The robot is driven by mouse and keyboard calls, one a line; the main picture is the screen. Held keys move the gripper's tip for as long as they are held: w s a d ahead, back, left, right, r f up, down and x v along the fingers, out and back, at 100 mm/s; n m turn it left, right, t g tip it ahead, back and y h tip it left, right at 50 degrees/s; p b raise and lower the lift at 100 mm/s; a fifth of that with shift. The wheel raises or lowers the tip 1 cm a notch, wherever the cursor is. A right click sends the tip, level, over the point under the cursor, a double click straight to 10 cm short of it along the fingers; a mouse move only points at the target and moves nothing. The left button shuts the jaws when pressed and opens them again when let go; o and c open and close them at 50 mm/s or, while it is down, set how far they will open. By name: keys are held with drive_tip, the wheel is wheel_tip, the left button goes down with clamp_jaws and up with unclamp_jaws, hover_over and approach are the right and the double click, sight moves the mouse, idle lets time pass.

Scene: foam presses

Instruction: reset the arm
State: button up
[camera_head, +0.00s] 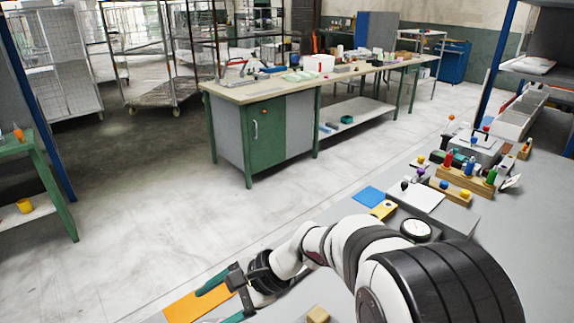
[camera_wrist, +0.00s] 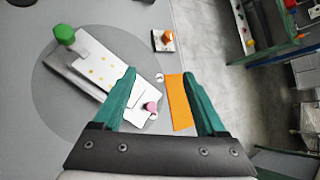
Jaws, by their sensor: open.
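My gripper (camera_wrist: 158,73) is open in the wrist view, its two green fingers apart with nothing held between them. It points down over the grey bench top. In the head view my gripper (camera_head: 212,303) is at the lower left end of my white arm, above an orange strip (camera_head: 192,303). The orange strip shows in the wrist view (camera_wrist: 179,103) beside the right finger. A white plate with small orange dots (camera_wrist: 95,68) lies at left, partly hidden by the left finger. A green knob (camera_wrist: 64,34) stands on its corner and a pink knob (camera_wrist: 151,107) near its lower end.
A small block with an orange knob (camera_wrist: 165,39) sits beyond the fingertips. In the head view, several coloured pegs in a wooden rack (camera_head: 466,184), a white plate (camera_head: 416,197) and a blue square (camera_head: 370,196) crowd the right. A green workbench (camera_head: 263,137) stands across the open floor.

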drive_tip(key=s+d+r+n+t+h, duration=0.2)
drive_tip(key=s+d+r+t+h, duration=0.15)
drive_tip(key=d, duration=0.35)
drive_tip(key=s+d+r+n+t+h, duration=0.2)
drive_tip(key=s+d+r, duration=0.15)
drive_tip(key=d, duration=0.45)
drive_tip(key=s+d+r+n+t+h, duration=0.2)
drive_tip(key=s+d+t, duration=0.15)
drive_tip(key=d, duration=0.35)
drive_tip(key=s+f+m+g, duration=0.1)
drive_tip(key=s+f+g, duration=0.6)
drive_tip(key=s+g, duration=0.1)
drive_tip(key=shift+s+f, duration=0.3)
drive_tip(key=shift+s, duration=0.6)
drive_tip(key=shift+h, duration=0.25)
